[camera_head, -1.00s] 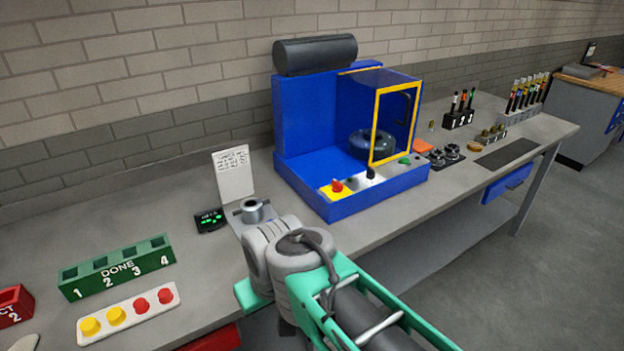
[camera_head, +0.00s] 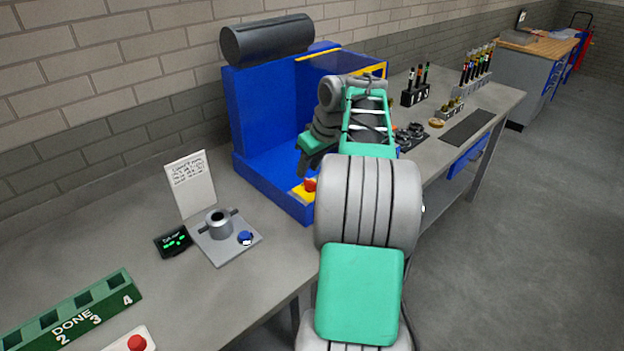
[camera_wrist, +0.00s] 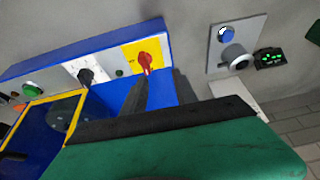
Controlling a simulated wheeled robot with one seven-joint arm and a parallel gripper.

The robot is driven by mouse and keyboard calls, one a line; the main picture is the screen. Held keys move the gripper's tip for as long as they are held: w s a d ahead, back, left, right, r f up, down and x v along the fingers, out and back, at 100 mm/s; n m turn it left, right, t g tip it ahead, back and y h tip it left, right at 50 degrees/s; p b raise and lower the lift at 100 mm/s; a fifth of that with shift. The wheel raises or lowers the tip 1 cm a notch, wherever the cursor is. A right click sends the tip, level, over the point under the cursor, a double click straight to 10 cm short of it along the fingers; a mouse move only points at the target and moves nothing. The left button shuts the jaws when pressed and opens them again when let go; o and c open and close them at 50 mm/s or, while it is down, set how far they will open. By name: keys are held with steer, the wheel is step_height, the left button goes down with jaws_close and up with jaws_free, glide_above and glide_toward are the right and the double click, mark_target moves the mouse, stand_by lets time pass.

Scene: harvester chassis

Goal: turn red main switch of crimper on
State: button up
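The blue crimper (camera_head: 262,130) stands on the bench against the brick wall. Its red main switch (camera_head: 310,184) sits on a yellow plate (camera_head: 300,194) at the front left corner. The switch also shows in the wrist view (camera_wrist: 146,60), near the tips of my gripper (camera_wrist: 160,82). Its two dark fingers are apart with nothing between them, so the gripper is open. In the head view my gripper (camera_head: 310,164) is just above the switch; no contact can be made out. My arm hides much of the crimper's front right.
A black dial (camera_wrist: 88,76) and a green button (camera_wrist: 34,88) are on the same front panel. Left of the crimper are a grey fixture (camera_head: 222,236) with a blue button, a small display (camera_head: 174,242) and a white note card (camera_head: 190,182). The bench between fixture and crimper is clear.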

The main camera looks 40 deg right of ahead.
mark_target(311, 181)
steer(key=d+f, duration=0.1)
steer(key=f, duration=0.1)
steer(key=w+d+f, duration=0.1)
steer(key=f, duration=0.2)
steer(key=w+f, duration=0.1)
steer(key=f, duration=0.1)
steer(key=shift+w+d+f, duration=0.1)
steer(key=shift+d+f, duration=0.1)
steer(key=shift+d, duration=0.2)
steer(key=shift+c, duration=0.5)
jaws_close()
